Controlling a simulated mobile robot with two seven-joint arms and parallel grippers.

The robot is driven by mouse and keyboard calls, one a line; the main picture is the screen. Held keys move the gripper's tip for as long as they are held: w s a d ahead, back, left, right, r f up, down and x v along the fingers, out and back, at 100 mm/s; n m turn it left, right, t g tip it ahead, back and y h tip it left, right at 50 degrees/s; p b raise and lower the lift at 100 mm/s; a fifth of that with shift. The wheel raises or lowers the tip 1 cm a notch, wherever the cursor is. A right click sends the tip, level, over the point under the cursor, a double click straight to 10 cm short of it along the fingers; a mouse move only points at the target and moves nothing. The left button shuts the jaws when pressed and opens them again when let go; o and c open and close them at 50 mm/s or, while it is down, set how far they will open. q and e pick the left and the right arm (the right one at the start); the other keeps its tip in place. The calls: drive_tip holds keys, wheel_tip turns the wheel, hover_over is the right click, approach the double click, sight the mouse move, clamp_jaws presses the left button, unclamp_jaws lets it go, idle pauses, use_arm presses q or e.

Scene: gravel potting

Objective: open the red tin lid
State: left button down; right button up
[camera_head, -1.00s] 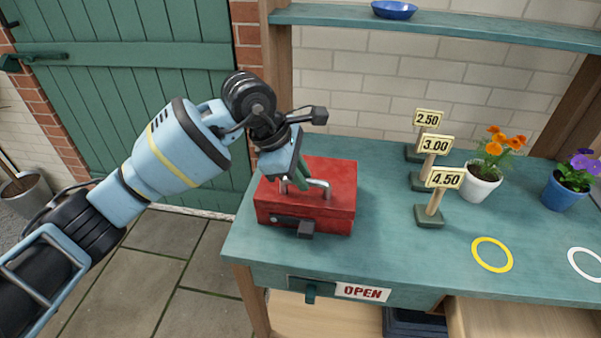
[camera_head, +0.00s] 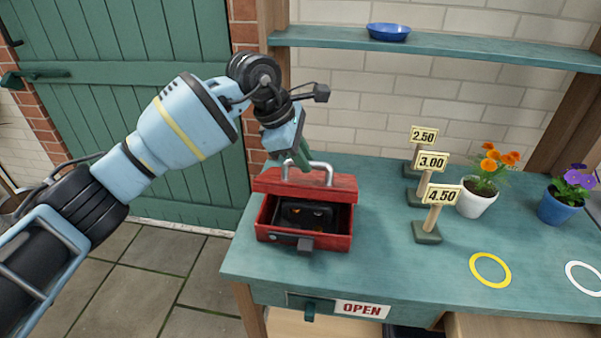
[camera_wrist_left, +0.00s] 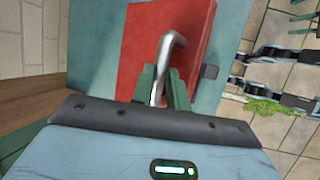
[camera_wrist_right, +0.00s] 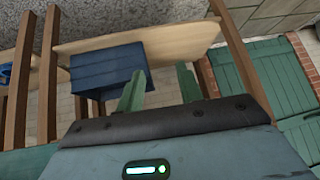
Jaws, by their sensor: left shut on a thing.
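The red tin (camera_head: 338,243) stands on the left part of the teal bench. Its red lid (camera_head: 335,188) is raised and tilted up at the back, so the front of the tin gapes. Inside the tin is something dark (camera_head: 303,215) with small orange spots; I cannot tell what it is. My left gripper (camera_head: 304,163) is shut on the silver handle (camera_head: 328,169) on top of the lid. In the left wrist view the green fingers (camera_wrist_left: 165,88) close around the handle (camera_wrist_left: 172,45). My right gripper (camera_wrist_right: 158,88) shows only in its wrist view, fingers apart with nothing between them.
Price signs (camera_head: 428,216) stand right of the tin, with an orange-flowered white pot (camera_head: 476,203) and a purple-flowered blue pot (camera_head: 559,209) beyond. A yellow ring (camera_head: 490,270) and a white ring (camera_head: 583,278) mark the bench.

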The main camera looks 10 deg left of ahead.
use_arm(q)
drive_tip(key=shift+w+r, duration=0.15)
drive_tip(key=shift+w, duration=0.55)
drive_tip(key=shift+w+r, duration=0.15)
drive_tip(key=shift+w, duration=0.55)
drive_tip(key=shift+f, duration=0.1)
drive_tip(key=c, duration=1.6)
unclamp_jaws()
drive_tip(key=shift+o, duration=1.2)
drive_tip(key=shift+w, duration=0.25)
drive_tip(key=shift+s+r, duration=0.15)
drive_tip(key=shift+r, duration=0.1)
drive_tip(key=v, duration=0.7)
drive_tip(key=shift+a+r+b, duration=0.2)
drive_tip(key=shift+r+b, duration=0.1)
drive_tip(key=shift+b, duration=0.1)
